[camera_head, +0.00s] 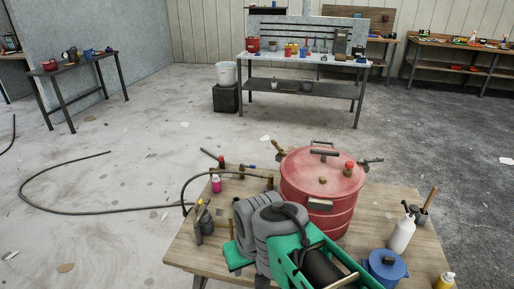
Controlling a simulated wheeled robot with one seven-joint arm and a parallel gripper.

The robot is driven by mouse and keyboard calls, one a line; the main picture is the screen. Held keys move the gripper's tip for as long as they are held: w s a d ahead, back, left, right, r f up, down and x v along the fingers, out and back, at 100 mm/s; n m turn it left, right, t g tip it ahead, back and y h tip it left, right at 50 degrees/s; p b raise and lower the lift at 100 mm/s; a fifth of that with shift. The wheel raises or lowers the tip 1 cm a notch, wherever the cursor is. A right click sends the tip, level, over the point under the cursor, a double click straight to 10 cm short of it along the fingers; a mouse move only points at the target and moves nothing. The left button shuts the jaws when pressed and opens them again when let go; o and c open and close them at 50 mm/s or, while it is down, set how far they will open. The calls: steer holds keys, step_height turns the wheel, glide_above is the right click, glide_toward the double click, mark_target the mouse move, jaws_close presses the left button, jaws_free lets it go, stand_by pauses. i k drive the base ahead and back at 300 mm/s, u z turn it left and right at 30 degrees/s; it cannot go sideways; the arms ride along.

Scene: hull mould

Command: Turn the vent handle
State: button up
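A red lidded pot (318,205) stands on a wooden table. Its lid carries a dark bar handle (324,153), a red knob (350,168) and a small brass fitting (322,180). A brass valve with a dark lever (277,148) sticks out at the pot's upper left. Another valve with a lever (371,161) sticks out at its right. I cannot tell which of these is the vent handle. My gripper is not clearly seen. A grey and green body (275,232) fills the bottom centre and hides the pot's lower left; I cannot tell if it is mine.
A black hose (105,212) crosses the floor. Benches stand behind.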

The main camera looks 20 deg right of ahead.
mark_target(323, 153)
steer(key=u, duration=0.3)
steer(key=i, duration=1)
